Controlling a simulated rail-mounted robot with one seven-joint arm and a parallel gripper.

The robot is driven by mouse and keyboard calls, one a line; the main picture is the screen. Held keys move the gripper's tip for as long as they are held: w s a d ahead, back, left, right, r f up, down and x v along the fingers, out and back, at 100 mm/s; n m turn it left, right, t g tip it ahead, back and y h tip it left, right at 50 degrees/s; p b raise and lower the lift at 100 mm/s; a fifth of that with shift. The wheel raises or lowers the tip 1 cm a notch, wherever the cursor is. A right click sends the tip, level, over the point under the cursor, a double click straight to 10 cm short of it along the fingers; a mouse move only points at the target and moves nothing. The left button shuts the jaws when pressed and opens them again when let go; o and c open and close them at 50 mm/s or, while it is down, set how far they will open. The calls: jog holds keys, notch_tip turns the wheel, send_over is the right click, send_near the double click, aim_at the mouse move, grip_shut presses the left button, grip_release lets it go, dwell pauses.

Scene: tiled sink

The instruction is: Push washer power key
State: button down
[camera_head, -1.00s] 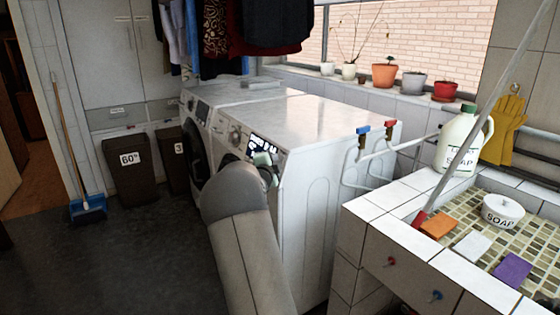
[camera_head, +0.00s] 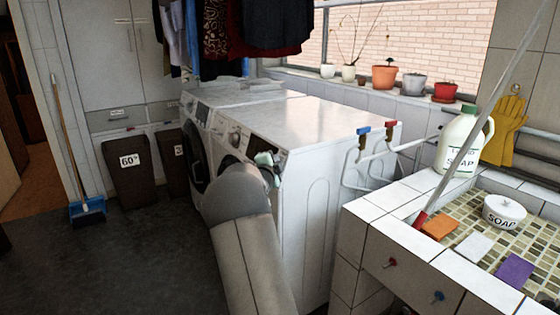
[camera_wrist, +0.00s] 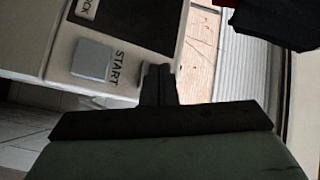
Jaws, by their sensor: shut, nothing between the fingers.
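The nearer white washer (camera_head: 325,185) stands with its control panel facing left in the head view. Its display (camera_head: 264,146) looks dark. In the wrist view the panel shows a dark display (camera_wrist: 130,22), a grey square key (camera_wrist: 92,59) and the label START. My gripper (camera_wrist: 160,72) is shut and empty, its fingertips at the panel beside the START label. I cannot tell whether they touch it. In the head view my gripper (camera_head: 268,162) is at the panel's right end, partly hidden by my arm. No power key can be made out; the fingers may hide it.
A second white machine (camera_head: 235,93) stands beyond the washer. Dark bins (camera_head: 128,175) stand at the left.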

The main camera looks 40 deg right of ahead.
jog(key=shift+a+r, duration=0.2)
jog(key=shift+a, duration=0.25)
jog(key=shift+w+a, duration=0.1)
jog(key=shift+w+a+r+p, duration=0.1)
jog(key=shift+a+r+p, duration=0.15)
jog(key=shift+a, duration=0.65)
jog(key=shift+w+a+r+p, duration=0.15)
jog(key=shift+a+r, duration=0.25)
jog(key=shift+a, duration=0.5)
jog(key=shift+w+a+r+p, duration=0.15)
jog(key=shift+a+r, duration=0.15)
jog(key=shift+a, duration=0.6)
